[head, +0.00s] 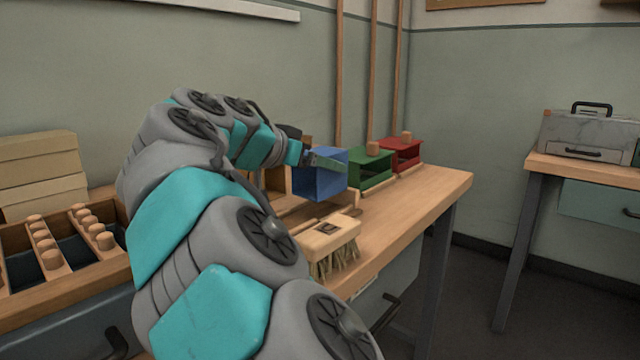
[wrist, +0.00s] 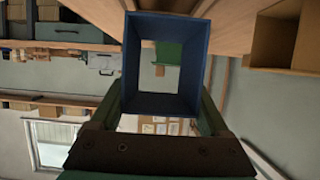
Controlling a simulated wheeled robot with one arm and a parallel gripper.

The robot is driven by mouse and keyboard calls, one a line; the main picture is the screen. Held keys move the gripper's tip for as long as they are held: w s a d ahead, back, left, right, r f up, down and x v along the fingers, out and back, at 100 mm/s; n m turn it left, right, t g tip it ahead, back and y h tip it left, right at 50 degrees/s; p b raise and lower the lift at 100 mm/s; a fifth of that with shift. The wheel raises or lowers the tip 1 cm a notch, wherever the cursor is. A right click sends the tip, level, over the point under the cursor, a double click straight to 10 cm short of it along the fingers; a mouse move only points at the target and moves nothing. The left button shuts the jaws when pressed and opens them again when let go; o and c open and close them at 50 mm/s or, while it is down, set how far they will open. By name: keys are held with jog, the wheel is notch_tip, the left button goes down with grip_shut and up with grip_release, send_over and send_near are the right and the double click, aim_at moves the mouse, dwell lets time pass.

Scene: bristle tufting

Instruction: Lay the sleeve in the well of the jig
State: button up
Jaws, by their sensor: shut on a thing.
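The sleeve is a blue square open-ended tube (head: 320,181). My gripper (head: 308,158) is shut on it, with the sleeve held at the far side of the bench. The wrist view shows the blue sleeve (wrist: 130,65) end-on between my two fingers (wrist: 163,105), and I see straight through it. Wooden parts (head: 345,203) that look like the jig lie low beside and behind the sleeve. The well is hidden by the sleeve and my arm. I cannot tell whether the sleeve touches the wood below.
A green open box (head: 371,168) and a red one (head: 402,154), with small wooden blocks on top, stand to the right along the bench (head: 430,195). A wooden brush (head: 330,236) lies in front. A compartmented tray of pegs (head: 62,262) is at left. The bench's right end is clear.

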aim_at(320, 181)
jog(key=shift+f, duration=1.85)
jog(key=shift+f+b, duration=0.1)
jog(key=shift+b, duration=0.2)
jog(key=shift+f, duration=0.15)
jog(key=o, duration=1.2)
jog(key=shift+c, duration=0.2)
jog(key=shift+r, duration=0.25)
jog(key=v, duration=1.2)
jog(key=shift+r, duration=0.1)
